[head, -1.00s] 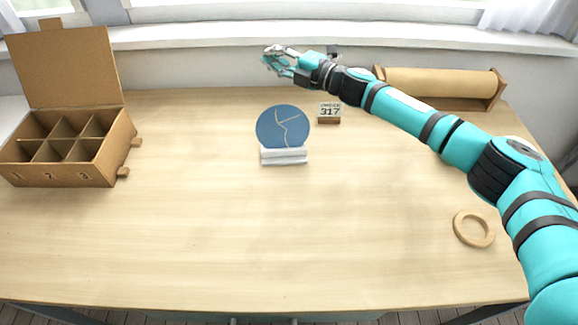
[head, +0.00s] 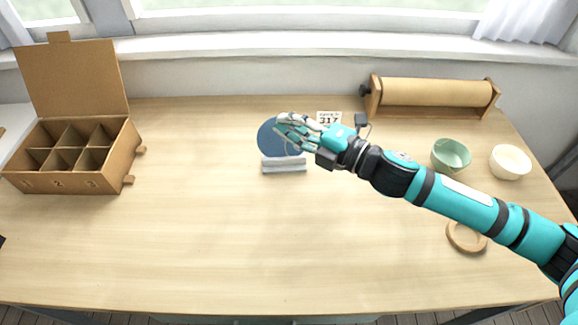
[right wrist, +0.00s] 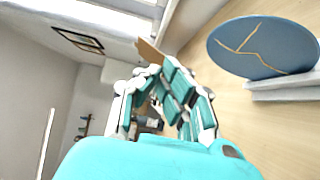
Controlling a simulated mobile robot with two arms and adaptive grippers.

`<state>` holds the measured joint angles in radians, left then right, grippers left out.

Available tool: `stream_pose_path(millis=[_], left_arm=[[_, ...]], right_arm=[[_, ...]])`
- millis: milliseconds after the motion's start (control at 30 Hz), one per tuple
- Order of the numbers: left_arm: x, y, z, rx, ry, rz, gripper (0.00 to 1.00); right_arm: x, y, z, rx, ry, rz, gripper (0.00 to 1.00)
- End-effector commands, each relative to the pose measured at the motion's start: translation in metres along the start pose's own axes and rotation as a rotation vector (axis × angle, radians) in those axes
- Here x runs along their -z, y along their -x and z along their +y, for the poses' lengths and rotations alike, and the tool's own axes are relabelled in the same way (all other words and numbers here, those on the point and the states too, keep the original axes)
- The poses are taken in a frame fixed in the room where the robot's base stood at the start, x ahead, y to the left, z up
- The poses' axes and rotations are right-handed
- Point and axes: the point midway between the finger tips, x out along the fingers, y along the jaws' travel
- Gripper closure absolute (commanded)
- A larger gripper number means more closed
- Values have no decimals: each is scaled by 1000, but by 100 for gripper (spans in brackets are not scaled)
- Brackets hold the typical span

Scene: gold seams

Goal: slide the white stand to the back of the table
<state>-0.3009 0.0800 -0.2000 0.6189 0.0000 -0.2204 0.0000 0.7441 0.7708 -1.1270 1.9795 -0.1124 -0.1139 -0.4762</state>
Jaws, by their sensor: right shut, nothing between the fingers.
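The white stand (head: 284,165) is on the table near the middle, holding an upright blue plate (head: 266,138) with gold seams. In the right wrist view the plate (right wrist: 262,48) stands at the right, with the white stand (right wrist: 283,88) below it. My right gripper (head: 283,128) is shut and empty. In the head view it covers part of the plate's upper right; in the right wrist view its fingers (right wrist: 160,92) are apart from the plate, to its left. My left gripper is not in view.
A small card marked 317 (head: 328,117) is behind the stand. A cardboard box with compartments (head: 112,172) stands at left. A paper roll (head: 430,92), a green bowl (head: 451,156), a cream bowl (head: 510,162) and a wooden ring (head: 466,237) are at right. The front table (head: 200,250) is clear.

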Motion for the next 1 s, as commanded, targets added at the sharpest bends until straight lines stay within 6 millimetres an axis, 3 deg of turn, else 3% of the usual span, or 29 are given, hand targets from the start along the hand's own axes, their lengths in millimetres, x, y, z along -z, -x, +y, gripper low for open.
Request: stream_pose_path(millis=[33, 600, 800, 1000], left_arm=[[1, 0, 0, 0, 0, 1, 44], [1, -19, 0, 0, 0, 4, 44], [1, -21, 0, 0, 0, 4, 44], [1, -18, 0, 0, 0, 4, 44]], right_arm=[[6, 6, -5, 3, -3, 0, 100], [3, 3, -130, 1, -3, -1, 100], [3, 3, -153, -1, -1, -1, 100], [-4, -4, -150, 0, 0, 0, 100]])
